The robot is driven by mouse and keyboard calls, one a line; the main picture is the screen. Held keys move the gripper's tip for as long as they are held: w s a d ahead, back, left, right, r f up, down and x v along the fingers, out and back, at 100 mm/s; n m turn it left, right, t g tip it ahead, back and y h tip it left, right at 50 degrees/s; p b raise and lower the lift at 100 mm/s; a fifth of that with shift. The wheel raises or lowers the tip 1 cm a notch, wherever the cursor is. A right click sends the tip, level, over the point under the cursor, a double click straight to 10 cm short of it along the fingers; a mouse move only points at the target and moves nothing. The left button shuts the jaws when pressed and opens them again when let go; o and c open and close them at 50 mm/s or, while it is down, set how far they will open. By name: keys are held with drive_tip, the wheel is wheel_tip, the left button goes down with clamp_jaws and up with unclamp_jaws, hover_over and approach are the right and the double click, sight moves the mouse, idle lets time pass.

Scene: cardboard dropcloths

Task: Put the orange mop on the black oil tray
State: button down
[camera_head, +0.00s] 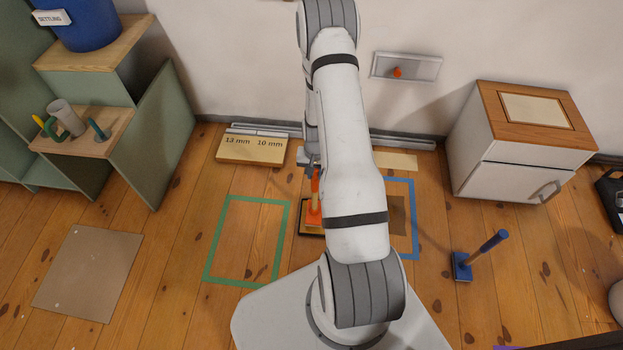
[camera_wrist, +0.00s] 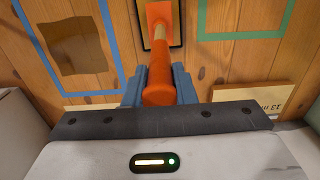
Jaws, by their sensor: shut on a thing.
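The orange mop (camera_head: 314,198) is upright, with an orange grip, a pale wooden shaft and an orange head; it also shows in the wrist view (camera_wrist: 159,72). My gripper (camera_wrist: 158,88) is shut on the mop's orange grip, between blue-grey jaws. In the head view my gripper (camera_head: 313,166) is partly hidden by my arm. The black oil tray (camera_head: 301,232) lies on the floor between the green and blue taped outlines, partly covered by my arm. Its dark rim also shows in the wrist view (camera_wrist: 181,30). The mop head appears over the tray; I cannot tell whether it touches.
A green taped outline (camera_head: 213,248) is empty. A blue taped outline (camera_head: 414,230) holds a brown sheet (camera_head: 397,215). A blue mop (camera_head: 463,267) stands at right, near a white cabinet (camera_head: 500,180). A labelled board (camera_head: 250,155) lies by the wall; shelves (camera_head: 150,150) stand left.

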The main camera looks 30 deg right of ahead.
drive_tip(key=shift+f, duration=0.65)
drive_tip(key=shift+f, duration=0.15)
drive_tip(key=c, duration=1.2)
unclamp_jaws()
